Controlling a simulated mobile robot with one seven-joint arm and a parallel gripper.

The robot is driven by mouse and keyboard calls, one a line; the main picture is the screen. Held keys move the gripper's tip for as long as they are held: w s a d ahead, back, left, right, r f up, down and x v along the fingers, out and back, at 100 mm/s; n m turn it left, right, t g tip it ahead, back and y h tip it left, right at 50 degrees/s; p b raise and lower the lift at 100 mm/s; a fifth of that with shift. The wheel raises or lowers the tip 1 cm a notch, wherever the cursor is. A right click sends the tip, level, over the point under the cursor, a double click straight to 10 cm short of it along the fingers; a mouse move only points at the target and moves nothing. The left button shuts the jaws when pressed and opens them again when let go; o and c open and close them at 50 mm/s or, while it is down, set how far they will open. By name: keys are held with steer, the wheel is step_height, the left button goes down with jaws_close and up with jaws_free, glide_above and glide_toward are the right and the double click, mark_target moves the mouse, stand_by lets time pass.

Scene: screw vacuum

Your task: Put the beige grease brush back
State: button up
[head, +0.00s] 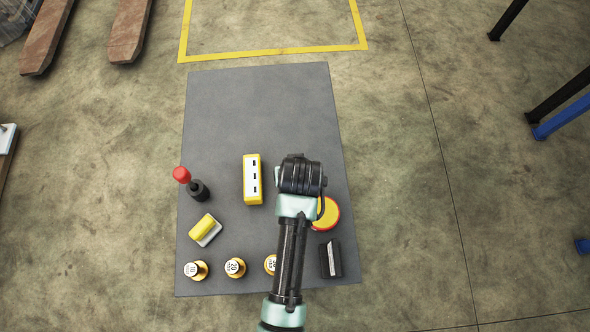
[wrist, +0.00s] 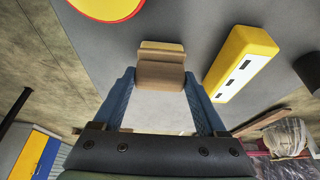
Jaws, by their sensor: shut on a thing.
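In the wrist view my gripper (wrist: 160,80) has its blue fingers closed on the beige grease brush (wrist: 161,72). The brush shows as a beige block between the fingertips, above the dark grey mat. A pale area lies below it between the fingers; I cannot tell what it is. In the head view my arm hides the brush and the fingertips. A yellow block with a white top and three dark slots (head: 253,180) stands just left of my wrist; it also shows right of the fingers in the wrist view (wrist: 241,62).
The grey mat (head: 260,105) is clear at its far end. A red-and-yellow disc (head: 328,214) and a black block (head: 331,259) lie right of my arm. A red-knobbed black item (head: 197,190), a yellow-handled block (head: 206,229) and several numbered yellow weights (head: 235,267) are at left and front.

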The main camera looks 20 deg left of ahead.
steer(key=o, duration=1.1)
steer(key=shift+r, duration=0.1)
steer(key=p+v, duration=0.5)
steer(key=v, duration=0.7)
steer(key=w+r+m+t, duration=0.1)
steer(key=w+r+t, duration=0.4)
steer(key=r, duration=0.4)
steer(key=w+r+t, duration=0.2)
steer(key=w+r, duration=0.6)
steer(key=r, duration=0.2)
steer(key=w+d+r+m+t, duration=0.25)
steer(key=r+t, duration=0.35)
steer(key=r, duration=1.1)
steer(key=s+d+r+t, duration=0.1)
steer(key=s+r+t, duration=0.2)
steer(key=r, duration=0.6)
steer(key=s+d+r+t+h, duration=0.1)
steer(key=s+d+r+t, duration=0.1)
steer(key=r, duration=0.8)
steer(key=s+d+r+m+t, duration=0.1)
steer(key=s+r+t, duration=0.4)
steer(key=r, duration=0.4)
steer(key=shift+s+d+r+h, duration=0.15)
steer(key=shift+s+h, duration=0.05)
steer(key=shift+s, duration=0.25)
steer(key=shift+s+d+r+h, duration=0.15)
steer(key=shift+s+h, duration=0.05)
steer(key=shift+s, duration=0.2)
